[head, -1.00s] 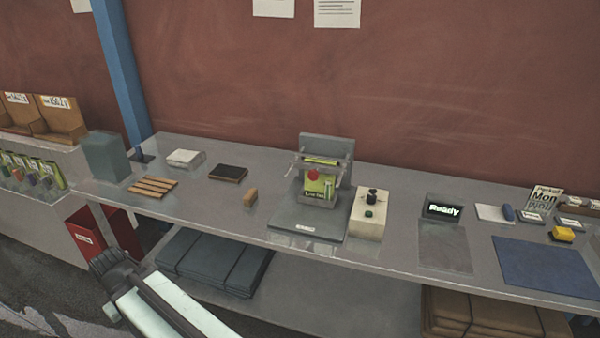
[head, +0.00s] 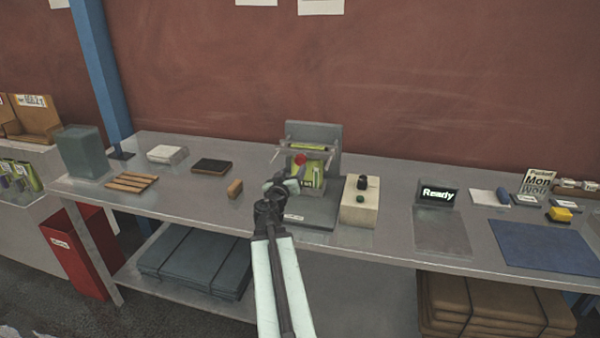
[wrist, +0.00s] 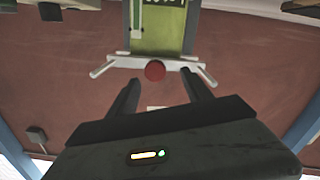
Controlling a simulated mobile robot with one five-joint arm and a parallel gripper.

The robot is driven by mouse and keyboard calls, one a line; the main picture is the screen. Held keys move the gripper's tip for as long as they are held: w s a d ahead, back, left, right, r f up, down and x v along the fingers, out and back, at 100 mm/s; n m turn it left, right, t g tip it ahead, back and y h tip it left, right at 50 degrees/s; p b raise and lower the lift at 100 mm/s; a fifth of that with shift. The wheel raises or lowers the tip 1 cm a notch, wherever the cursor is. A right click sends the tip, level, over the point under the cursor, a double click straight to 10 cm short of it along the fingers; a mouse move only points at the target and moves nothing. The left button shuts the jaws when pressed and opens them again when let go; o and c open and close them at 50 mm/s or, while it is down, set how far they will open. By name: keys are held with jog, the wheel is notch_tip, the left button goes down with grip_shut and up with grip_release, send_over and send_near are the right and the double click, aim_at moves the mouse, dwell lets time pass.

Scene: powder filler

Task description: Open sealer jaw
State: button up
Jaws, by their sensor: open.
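The sealer (head: 318,138) stands on the bench, a grey upright plate on a flat grey base. A pale jaw bar (head: 330,151) with a red knob (head: 300,160) runs across its front, with a yellow-green pouch (head: 315,172) behind and below it. My gripper (head: 287,180) is in front of the sealer and hides part of its base and pouch. In the wrist view, my open gripper (wrist: 162,88) points at the red knob (wrist: 154,71), which lies between and just beyond the fingertips. The bar (wrist: 180,66) also shows there. I see no contact.
A cream control box (head: 352,205) with a black knob and green button stands right of the sealer. Further right are a "Ready" display (head: 437,194) and a blue mat (head: 550,250).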

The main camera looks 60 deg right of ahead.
aim_at(300, 162)
jog(key=x, duration=0.5)
jog(key=s+x, duration=0.1)
jog(key=x, duration=0.2)
jog(key=shift+w+d+r, duration=0.1)
jog(key=shift+d+r, duration=0.25)
jog(key=shift+d, duration=0.05)
grip_shut()
dwell(1.1)
